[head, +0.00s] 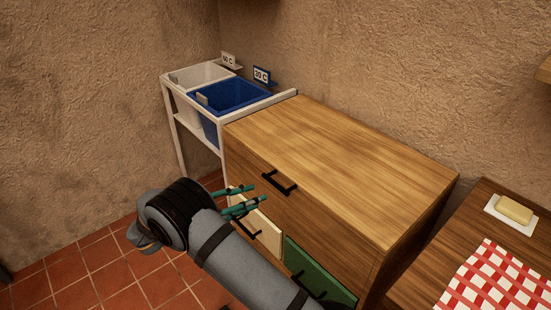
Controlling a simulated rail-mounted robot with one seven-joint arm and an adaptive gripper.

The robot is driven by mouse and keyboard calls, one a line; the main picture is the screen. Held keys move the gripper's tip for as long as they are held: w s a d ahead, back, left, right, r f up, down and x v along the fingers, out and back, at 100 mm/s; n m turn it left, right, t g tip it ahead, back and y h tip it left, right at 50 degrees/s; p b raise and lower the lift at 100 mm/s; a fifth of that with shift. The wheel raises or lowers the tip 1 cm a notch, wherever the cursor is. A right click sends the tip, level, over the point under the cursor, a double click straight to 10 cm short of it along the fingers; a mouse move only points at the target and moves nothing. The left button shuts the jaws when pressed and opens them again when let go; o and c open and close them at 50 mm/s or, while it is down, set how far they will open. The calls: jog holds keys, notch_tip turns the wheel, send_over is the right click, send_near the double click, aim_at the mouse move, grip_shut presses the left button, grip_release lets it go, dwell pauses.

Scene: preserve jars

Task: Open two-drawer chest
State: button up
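The wooden chest (335,165) stands against the wall in the head view. Its wide upper drawer front is wood, with a black bar handle (279,183), and looks shut. Below are a cream drawer front (268,232) on the left and a green drawer front (318,268) on the right, each with a dark handle. I cannot tell whether these two stand out from the chest. My gripper (256,194), with teal fingers, is in front of the chest's left part, below and left of the upper handle. Its fingers look apart and empty. My arm hides part of the lower fronts.
A white rack (172,120) with a white bin (200,73) and a blue bin (232,95) stands left of the chest. A wooden table (452,240) with a checked cloth (497,280) and soap-like block (515,209) is at right. The tiled floor at left is clear.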

aim_at(274, 183)
jog(key=x, duration=0.3)
jog(key=r+p+x, duration=0.1)
jog(key=x, duration=0.2)
jog(key=w+r+x, duration=0.1)
jog(key=x, duration=0.2)
jog(key=shift+w+d+p, duration=0.1)
jog(key=shift+p, duration=0.2)
jog(key=c, duration=0.4)
grip_shut()
dwell(0.3)
